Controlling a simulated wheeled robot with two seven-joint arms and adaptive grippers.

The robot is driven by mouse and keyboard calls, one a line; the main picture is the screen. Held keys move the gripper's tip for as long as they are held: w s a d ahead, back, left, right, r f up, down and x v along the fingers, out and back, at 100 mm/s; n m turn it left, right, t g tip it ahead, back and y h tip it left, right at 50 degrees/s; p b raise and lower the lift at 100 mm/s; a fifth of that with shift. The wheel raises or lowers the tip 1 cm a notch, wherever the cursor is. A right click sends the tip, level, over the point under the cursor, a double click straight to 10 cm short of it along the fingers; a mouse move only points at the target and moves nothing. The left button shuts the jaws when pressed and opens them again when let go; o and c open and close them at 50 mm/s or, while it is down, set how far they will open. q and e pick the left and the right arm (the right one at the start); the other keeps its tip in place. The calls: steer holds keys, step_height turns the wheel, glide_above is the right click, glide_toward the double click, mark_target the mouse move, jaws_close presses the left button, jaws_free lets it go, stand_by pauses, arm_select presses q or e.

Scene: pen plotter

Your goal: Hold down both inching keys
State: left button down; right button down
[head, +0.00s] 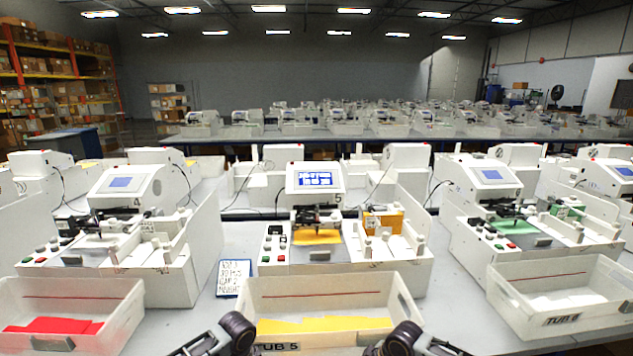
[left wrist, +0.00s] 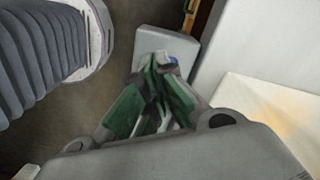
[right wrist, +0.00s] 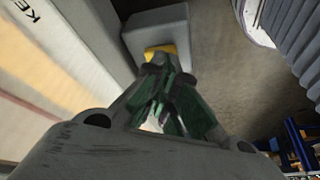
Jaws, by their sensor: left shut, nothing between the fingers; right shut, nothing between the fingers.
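My left gripper (left wrist: 160,62) shows in the left wrist view with its green-padded fingers shut and empty. Its tips are in front of a grey box (left wrist: 185,45), and a small blue piece (left wrist: 173,61) shows right beside them, mostly covered. My right gripper (right wrist: 160,62) is shut and empty in the right wrist view. Its tips overlap a yellow piece (right wrist: 163,49) on another grey box (right wrist: 158,25). The blue and yellow pieces look like the keys; I cannot tell whether the tips touch or press them. In the head view no fingertips can be made out.
The plotter (head: 345,262) with a lit screen (head: 316,179) stands centrally on the table, a white tub (head: 262,297) marked TUB 5 in front. A note card (head: 234,277) is left of it. Similar machines and tubs stand either side.

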arm_select(q)
steer(key=shift+r, duration=3.5)
